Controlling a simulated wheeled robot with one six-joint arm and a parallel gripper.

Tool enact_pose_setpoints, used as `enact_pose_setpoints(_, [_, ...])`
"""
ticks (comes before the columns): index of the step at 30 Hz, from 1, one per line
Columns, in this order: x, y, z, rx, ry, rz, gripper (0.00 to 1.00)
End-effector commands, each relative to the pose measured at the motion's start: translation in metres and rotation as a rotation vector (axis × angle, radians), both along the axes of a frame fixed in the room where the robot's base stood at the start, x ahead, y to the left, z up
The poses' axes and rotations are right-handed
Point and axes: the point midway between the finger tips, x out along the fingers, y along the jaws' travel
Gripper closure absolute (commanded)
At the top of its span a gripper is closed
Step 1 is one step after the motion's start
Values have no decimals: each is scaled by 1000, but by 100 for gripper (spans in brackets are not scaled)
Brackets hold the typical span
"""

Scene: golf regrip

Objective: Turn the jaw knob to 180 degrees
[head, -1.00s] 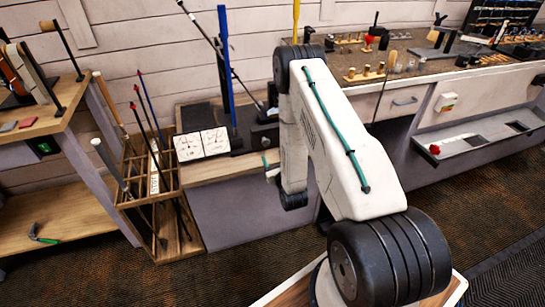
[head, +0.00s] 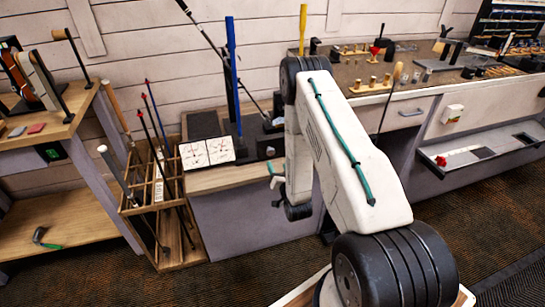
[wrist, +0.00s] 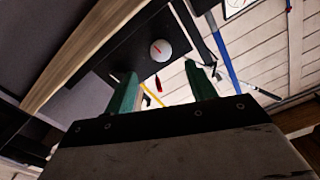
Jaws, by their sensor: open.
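The knob (wrist: 161,49) is a pale round disc with a short slanted red line, on the dark face of the clamp block in the wrist view. My arm hides part of the block and the bench.
A wooden rack (head: 160,205) with several shafts stands at the left. The counter (head: 440,78) runs right with small parts on it. Carpet (head: 480,215) is clear at the right.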

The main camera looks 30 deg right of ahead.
Motion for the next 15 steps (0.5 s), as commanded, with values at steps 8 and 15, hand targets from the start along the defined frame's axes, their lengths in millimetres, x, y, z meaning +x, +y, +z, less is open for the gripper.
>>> enact_pose_setpoints(8, [1, 0, 0, -363, 103, 0, 44])
enact_pose_setpoints(15, [26, -7, 1, -386, 108, 1, 44])
